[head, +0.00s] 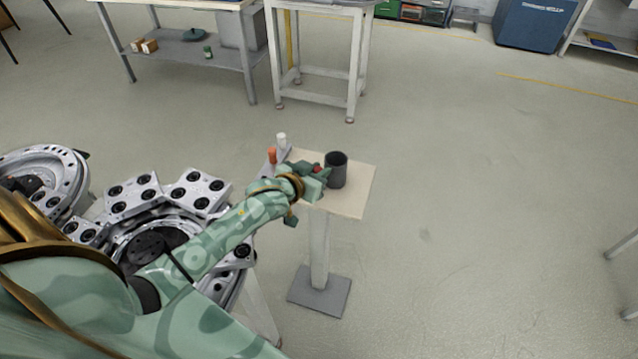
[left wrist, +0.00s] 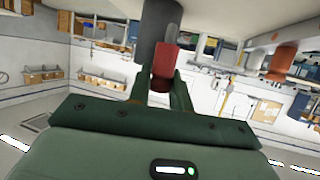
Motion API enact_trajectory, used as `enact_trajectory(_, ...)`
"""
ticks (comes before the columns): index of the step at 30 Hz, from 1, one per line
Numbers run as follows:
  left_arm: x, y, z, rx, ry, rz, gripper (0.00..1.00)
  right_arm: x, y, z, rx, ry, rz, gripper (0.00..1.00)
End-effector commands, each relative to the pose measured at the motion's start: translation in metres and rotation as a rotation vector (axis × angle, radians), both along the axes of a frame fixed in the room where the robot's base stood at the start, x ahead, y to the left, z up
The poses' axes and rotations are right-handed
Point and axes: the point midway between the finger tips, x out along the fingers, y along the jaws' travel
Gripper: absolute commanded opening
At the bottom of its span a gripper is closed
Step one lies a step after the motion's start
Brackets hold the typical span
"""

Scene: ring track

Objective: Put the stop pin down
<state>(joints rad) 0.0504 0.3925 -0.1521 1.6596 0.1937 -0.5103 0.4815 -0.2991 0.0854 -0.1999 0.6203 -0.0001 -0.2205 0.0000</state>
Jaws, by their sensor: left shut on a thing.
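The stop pin (left wrist: 164,62) is red with a grey end and sits between the fingers of my left gripper (left wrist: 161,78) in the left wrist view. My left gripper (head: 320,172) is shut on it. In the head view only a small red bit of the pin (head: 317,169) shows, just above the small pale table (head: 350,205). I cannot tell whether the pin touches the tabletop. A dark grey cup (head: 337,172) stands upright on the table right beside the gripper. It also shows behind the pin in the left wrist view (left wrist: 149,32).
An orange piece (head: 272,156) and a white-topped piece (head: 282,140) stand at the table's left back corner. A silver ring track (head: 150,195) with round dark fittings lies left of the table. The tabletop's right front part is bare.

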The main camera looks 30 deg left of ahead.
Motion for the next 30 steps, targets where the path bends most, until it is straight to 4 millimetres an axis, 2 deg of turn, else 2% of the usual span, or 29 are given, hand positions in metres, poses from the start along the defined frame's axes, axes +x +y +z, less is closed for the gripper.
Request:
enact_trajectory(5, 0.009, 0.005, -0.012, 0.001, -0.001, 0.001, 0.0, -0.001, 0.002, -0.007, 0.003, 0.003, -0.002, 0.36)
enact_trajectory(10, 0.007, 0.004, -0.041, 0.001, 0.003, 0.0, 0.0, -0.004, 0.007, -0.02, 0.009, 0.01, -0.004, 0.36)
enact_trajectory(21, 0.007, 0.004, -0.042, 0.001, 0.0, -0.001, 0.0, -0.005, 0.007, -0.02, 0.01, 0.01, -0.004, 0.36)
enact_trajectory(22, 0.007, 0.004, -0.042, 0.001, 0.0, -0.001, 0.26, -0.004, 0.007, -0.019, 0.01, 0.01, -0.003, 0.36)
enact_trajectory(24, 0.007, 0.004, -0.042, 0.001, 0.0, -0.001, 0.42, -0.005, 0.006, -0.019, 0.007, 0.01, -0.004, 0.36)
enact_trajectory(30, 0.007, 0.004, -0.042, 0.001, 0.0, -0.001, 0.42, -0.005, 0.004, -0.019, 0.004, 0.01, -0.002, 0.36)
